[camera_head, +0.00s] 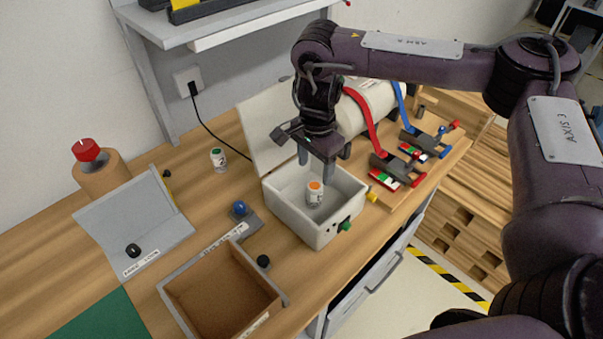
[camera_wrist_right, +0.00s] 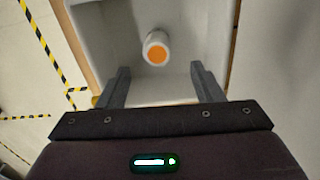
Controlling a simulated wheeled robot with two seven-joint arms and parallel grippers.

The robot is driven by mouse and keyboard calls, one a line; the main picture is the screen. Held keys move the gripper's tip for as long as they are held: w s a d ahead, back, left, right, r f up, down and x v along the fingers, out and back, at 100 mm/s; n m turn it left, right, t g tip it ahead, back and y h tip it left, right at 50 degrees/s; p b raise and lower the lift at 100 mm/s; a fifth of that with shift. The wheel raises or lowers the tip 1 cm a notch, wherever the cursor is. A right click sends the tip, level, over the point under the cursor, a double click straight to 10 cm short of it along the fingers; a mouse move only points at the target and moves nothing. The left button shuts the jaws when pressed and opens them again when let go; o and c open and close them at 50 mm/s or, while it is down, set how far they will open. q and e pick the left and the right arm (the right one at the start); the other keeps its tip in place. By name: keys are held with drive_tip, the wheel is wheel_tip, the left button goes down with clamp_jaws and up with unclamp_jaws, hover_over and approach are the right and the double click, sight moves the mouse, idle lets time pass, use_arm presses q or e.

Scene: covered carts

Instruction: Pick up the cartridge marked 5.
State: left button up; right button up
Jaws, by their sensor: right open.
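A white cartridge with an orange top (camera_head: 315,192) stands inside an open pale box (camera_head: 295,222). A dark mark shows on its side, too small to read surely. My right gripper (camera_head: 317,170) points down over the box, open and empty, just above the cartridge. In the right wrist view the orange-topped cartridge (camera_wrist_right: 156,50) lies beyond the open right fingers (camera_wrist_right: 160,80), apart from them. My left gripper is out of view.
The box's raised lid (camera_head: 265,130) stands behind it. A brown-lined open tray (camera_head: 170,292), a grey sloped stand (camera_head: 115,222) and a blue knob (camera_head: 240,208) are to the left. Red and blue levers (camera_head: 385,175) sit on the right. A shelf (camera_head: 230,25) hangs behind.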

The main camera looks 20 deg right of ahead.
sight(315, 185)
drive_tip(key=shift+s+f, duration=0.15)
drive_tip(key=shift+f, duration=0.4)
drive_tip(key=shift+s+f, duration=0.15)
drive_tip(key=shift+f, duration=0.6)
wheel_tip(315, 185, down, 4)
drive_tip(key=shift+w+f+p, duration=0.1)
drive_tip(key=shift+p, duration=0.5)
drive_tip(key=shift+f, duration=0.3)
drive_tip(key=shift+c, duration=1.5)
drive_tip(key=c, duration=0.7)
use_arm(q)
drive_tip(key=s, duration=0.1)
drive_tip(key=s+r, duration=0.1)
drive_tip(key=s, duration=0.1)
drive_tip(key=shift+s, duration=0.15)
use_arm(e)
drive_tip(key=shift+c, duration=0.5)
drive_tip(key=shift+r, duration=0.1)
